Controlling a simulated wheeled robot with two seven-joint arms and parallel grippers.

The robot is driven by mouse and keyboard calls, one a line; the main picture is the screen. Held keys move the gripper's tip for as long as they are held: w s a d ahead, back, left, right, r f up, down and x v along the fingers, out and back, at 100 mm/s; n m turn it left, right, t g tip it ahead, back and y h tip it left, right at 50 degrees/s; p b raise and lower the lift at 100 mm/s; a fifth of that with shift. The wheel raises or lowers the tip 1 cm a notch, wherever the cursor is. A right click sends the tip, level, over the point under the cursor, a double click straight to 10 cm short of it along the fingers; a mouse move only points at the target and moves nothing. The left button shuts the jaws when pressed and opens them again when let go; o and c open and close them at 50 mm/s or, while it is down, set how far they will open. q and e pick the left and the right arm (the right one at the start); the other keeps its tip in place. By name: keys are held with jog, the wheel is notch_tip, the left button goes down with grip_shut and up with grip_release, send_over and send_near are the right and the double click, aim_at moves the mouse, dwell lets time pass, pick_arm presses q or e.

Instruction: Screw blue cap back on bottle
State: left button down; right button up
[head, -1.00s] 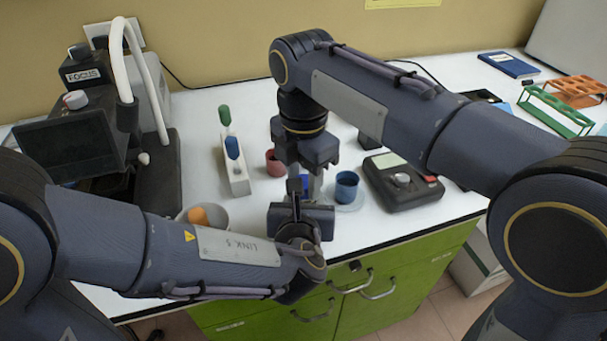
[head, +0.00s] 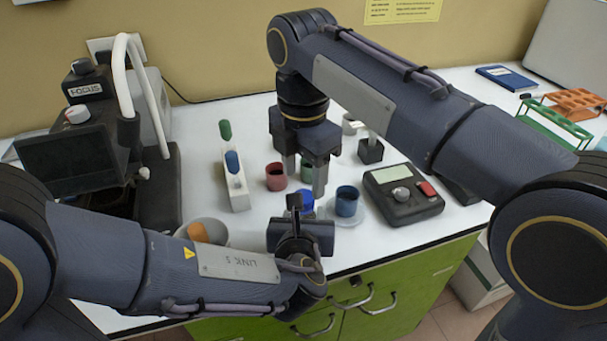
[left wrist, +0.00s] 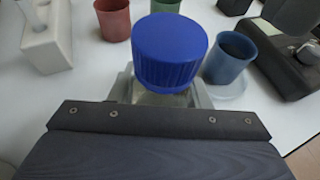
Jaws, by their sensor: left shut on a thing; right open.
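The blue cap (left wrist: 170,50) sits upright on top of the bottle (left wrist: 160,97) in the left wrist view. It hides most of the bottle, and whether it is fully tight cannot be told. In the head view the blue cap (head: 306,203) shows just beyond my left gripper (head: 296,212), which is shut on the bottle near the table's front edge. My right gripper (head: 305,180) points down above the cap, open and empty, its two fingers apart and clear of it.
A blue cup (head: 347,201) on a clear saucer stands close right of the bottle. A red cup (head: 275,177) and a green cup (head: 307,171) stand behind it. A white rack (head: 238,190) is to the left, and a black meter (head: 403,194) is to the right.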

aim_at(304, 192)
jog(key=shift+c, duration=0.4)
notch_tip(304, 192, up, 4)
jog(key=shift+f, duration=0.2)
jog(key=shift+f, duration=0.1)
jog(key=shift+f, duration=3.95)
jog(key=c, duration=1)
jog(key=o, duration=1.1)
